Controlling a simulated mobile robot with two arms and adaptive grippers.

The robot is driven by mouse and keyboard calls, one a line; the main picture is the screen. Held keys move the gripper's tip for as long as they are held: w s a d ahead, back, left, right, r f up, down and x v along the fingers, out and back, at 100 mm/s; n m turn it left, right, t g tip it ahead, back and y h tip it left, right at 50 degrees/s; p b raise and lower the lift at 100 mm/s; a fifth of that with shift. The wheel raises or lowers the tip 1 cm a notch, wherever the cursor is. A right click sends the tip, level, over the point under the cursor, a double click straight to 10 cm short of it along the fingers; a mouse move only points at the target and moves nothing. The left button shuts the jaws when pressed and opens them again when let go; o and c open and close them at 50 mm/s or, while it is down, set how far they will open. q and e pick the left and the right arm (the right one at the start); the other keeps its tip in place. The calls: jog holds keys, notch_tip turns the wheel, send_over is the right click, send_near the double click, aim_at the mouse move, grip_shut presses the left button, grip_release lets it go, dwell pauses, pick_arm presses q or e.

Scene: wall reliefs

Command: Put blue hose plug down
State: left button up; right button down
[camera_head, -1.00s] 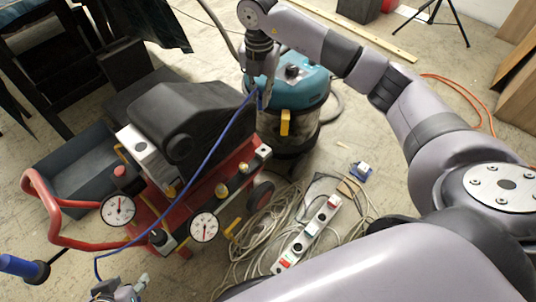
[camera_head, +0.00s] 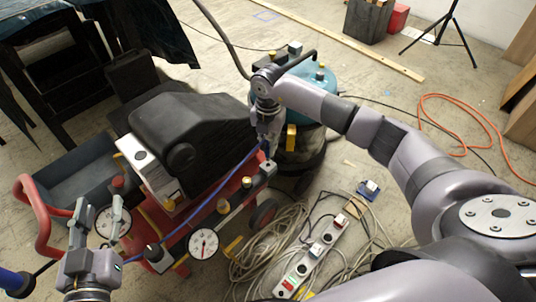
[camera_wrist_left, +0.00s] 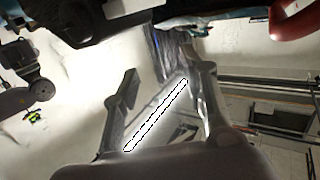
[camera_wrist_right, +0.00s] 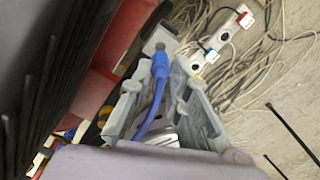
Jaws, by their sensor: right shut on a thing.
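The blue hose plug (camera_wrist_right: 160,66) sits between the fingers of my right gripper (camera_wrist_right: 156,84), which is shut on it. In the head view my right gripper (camera_head: 268,138) is beside the right end of the red compressor (camera_head: 232,194). The blue hose (camera_head: 212,194) runs from it down to the left across the compressor's front. The plug itself is mostly hidden by the fingers in the head view. My left gripper (camera_head: 97,214) is open and empty, in front of the compressor's left gauge; its spread fingers also show in the left wrist view (camera_wrist_left: 165,85).
A teal vacuum (camera_head: 318,100) stands right behind my right gripper. Tangled cables (camera_head: 262,245) and a white power strip (camera_head: 312,256) lie on the floor at front. An orange cable (camera_head: 470,125) lies at right.

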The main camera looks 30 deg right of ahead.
aim_at(268, 148)
notch_tip(268, 148, down, 4)
jog(key=shift+r+b, duration=0.1)
jog(key=shift+b, duration=0.5)
pick_arm(q)
jog(key=r+t, duration=0.2)
jog(key=r, duration=0.1)
jog(key=r+t+h, duration=0.1)
jog(key=r, duration=0.1)
jog(key=shift+d+r, duration=0.25)
jog(key=shift+d, duration=0.1)
pick_arm(e)
jog(key=shift+f, duration=0.25)
jog(key=c, duration=1.5)
grip_release()
pick_arm(q)
jog(key=shift+s+r, duration=0.1)
jog(key=shift+r, duration=0.05)
pick_arm(e)
jog(key=shift+r, duration=0.15)
